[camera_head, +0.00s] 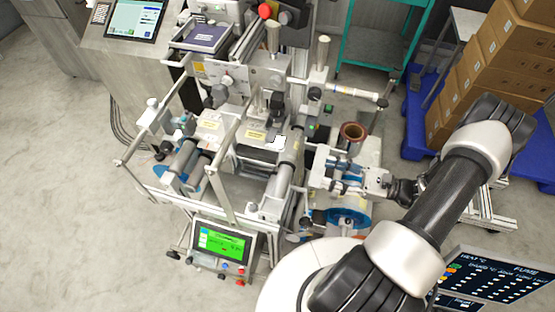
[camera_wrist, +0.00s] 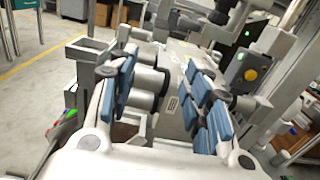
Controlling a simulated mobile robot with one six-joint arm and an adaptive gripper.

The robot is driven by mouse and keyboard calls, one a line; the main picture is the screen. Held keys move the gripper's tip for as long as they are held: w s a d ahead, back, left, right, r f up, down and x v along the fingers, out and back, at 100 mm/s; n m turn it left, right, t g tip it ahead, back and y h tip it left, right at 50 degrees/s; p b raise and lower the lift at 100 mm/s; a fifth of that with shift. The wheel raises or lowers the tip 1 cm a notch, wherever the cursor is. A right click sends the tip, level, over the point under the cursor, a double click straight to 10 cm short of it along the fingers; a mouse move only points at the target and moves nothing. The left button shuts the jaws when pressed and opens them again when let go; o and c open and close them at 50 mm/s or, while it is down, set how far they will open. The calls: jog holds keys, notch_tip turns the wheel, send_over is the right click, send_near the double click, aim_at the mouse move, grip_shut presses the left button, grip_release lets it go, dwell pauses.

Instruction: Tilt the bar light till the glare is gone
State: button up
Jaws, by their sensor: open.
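A pale, slim bar (camera_head: 352,92) with a dark end sticks out to the right from the machine's upright in the head view; it may be the bar light, but I cannot tell for sure. A bright white patch (camera_head: 279,142) shows on the machine's middle, by a dark block; it may be glare. My gripper (camera_head: 336,178) is at the machine's right side, below and apart from the pale bar. In the wrist view my gripper (camera_wrist: 162,68) is open, its blue-padded fingers spread. Grey cylinders (camera_wrist: 146,82) show between and beyond the fingers; I see no grip on them.
A brown-rimmed reel core (camera_head: 353,131) stands just above my gripper. A green-lit screen (camera_head: 222,243) is at the machine's front. Cartons (camera_head: 490,75) on a blue pallet (camera_head: 418,118) stand at the right. The floor (camera_head: 70,200) at left is clear.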

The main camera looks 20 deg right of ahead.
aim_at(276, 160)
jog(key=b+x, duration=0.1)
jog(key=x, duration=1.6)
jog(key=shift+b, duration=0.35)
jog(key=shift+s+d, duration=0.1)
jog(key=shift+c, duration=0.6)
jog(key=c, duration=0.9)
